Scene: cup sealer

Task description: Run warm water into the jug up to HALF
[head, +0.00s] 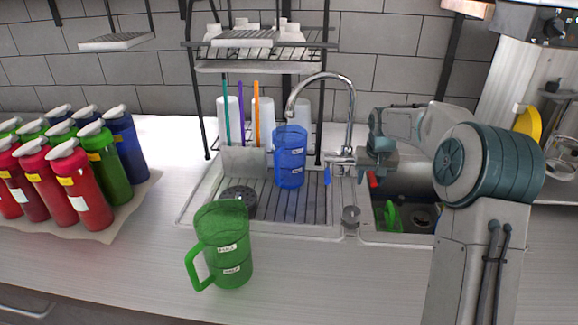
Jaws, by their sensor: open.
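A blue see-through jug (290,160) stands upright on the ribbed drainer, below the end of the tap's curved spout (350,100). It has two white labels, too small to read; I cannot tell whether water is in it. A green see-through jug (228,250) stands on the counter in front, handle to the left, with labels that seem to read FULL and HALF. The tap has a blue lever (327,176) and a red lever (373,180). My gripper (374,170) is open at the tap's right side, close to the red lever; contact cannot be told.
The sink bowl (422,194) at right holds a green item (392,217). Several red, green and blue bottles (78,182) stand at left. A rack (262,55) rises behind the drainer. A holder (244,160) with coloured sticks stands left of the blue jug. The front counter is mostly clear.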

